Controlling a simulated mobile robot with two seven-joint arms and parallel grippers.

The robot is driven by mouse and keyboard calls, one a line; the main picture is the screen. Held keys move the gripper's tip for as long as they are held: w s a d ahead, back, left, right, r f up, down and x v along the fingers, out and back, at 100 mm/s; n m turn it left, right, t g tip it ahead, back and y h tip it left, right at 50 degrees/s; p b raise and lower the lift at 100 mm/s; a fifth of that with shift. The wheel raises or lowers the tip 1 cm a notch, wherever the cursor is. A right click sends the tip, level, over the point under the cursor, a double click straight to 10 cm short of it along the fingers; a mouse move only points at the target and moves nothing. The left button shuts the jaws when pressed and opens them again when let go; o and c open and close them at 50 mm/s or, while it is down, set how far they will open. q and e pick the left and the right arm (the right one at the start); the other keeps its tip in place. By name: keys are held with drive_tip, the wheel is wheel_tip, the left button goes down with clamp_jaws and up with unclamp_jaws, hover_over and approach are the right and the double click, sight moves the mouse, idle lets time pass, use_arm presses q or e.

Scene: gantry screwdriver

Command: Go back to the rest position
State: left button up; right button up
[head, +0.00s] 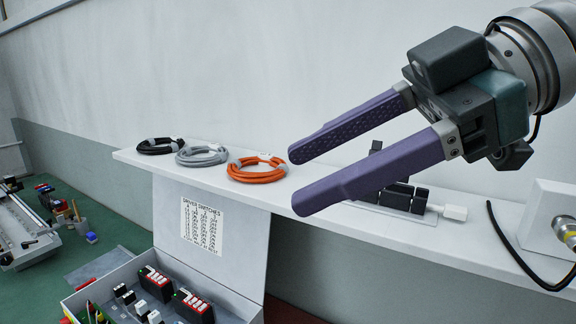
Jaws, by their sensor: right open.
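My right gripper (297,182) comes in from the upper right of the head view. Its two long purple fingers are apart and nothing shows between them. The fingers hang in front of the white shelf (480,246), and their tips are just right of the orange cable coil (257,177) in the picture. I cannot tell how far the fingers are from the shelf. They hide part of the shelf and part of a group of dark blocks (397,199). My left gripper is not in view.
A black coil (160,146) and a grey coil (202,161) lie on the shelf's left. A white box (541,215) with a black cable stands at its right. Below is an open grey case (245,316) with switches. A bench device (25,232) stands at far left.

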drive_tip(key=a+r+t+y, duration=0.4)
drive_tip(key=a+r+y, duration=0.1)
drive_tip(key=r+y, duration=0.25)
drive_tip(key=w+d+r+m+t+h, duration=0.3)
drive_tip(key=d+r+m+t, duration=0.25)
drive_tip(key=m+t, duration=0.4)
drive_tip(key=w+d+f+m+t+h, duration=0.1)
drive_tip(key=d+f+m+t+h, duration=0.2)
drive_tip(key=d+f+m+h, duration=1.1)
drive_tip(key=s+d+f+n+g+h, duration=0.2)
drive_tip(key=s+f+n+g+h, duration=0.15)
drive_tip(key=s+f+g, duration=0.55)
drive_tip(key=s+a+f+n+g+y, duration=0.15)
drive_tip(key=s+f+g, duration=0.35)
drive_tip(key=s+f, duration=0.75)
wheel_tip(320, 180, up, 25)
drive_tip(key=s+p, duration=0.1)
drive_tip(key=p, duration=2.2)
drive_tip(key=shift+s+d+r, duration=0.15)
drive_tip(key=shift+s, duration=0.15)
